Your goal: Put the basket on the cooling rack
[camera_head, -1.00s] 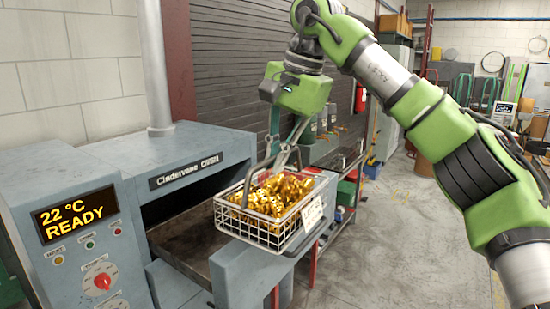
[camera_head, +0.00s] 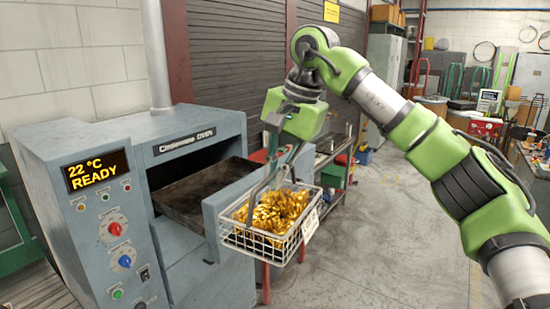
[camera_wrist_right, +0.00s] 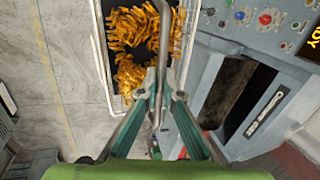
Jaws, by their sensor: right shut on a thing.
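The wire basket (camera_head: 262,246) is full of gold-coloured coiled springs and has a white tag on its right side. It hangs level by its grey handle from my right gripper (camera_head: 288,160), which is shut on the handle. In the head view the basket is in front of and to the right of the oven's open tray. In the right wrist view the gripper (camera_wrist_right: 158,90) has its fingers closed around the handle bar, with the basket (camera_wrist_right: 100,50) beyond them. I cannot make out the cooling rack for certain. My left gripper does not show.
The grey-blue oven (camera_head: 90,200) with its "22 °C READY" display (camera_head: 96,170) stands at the left, its dark tray (camera_head: 195,198) pulled out. The floor (camera_head: 385,240) to the right is open.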

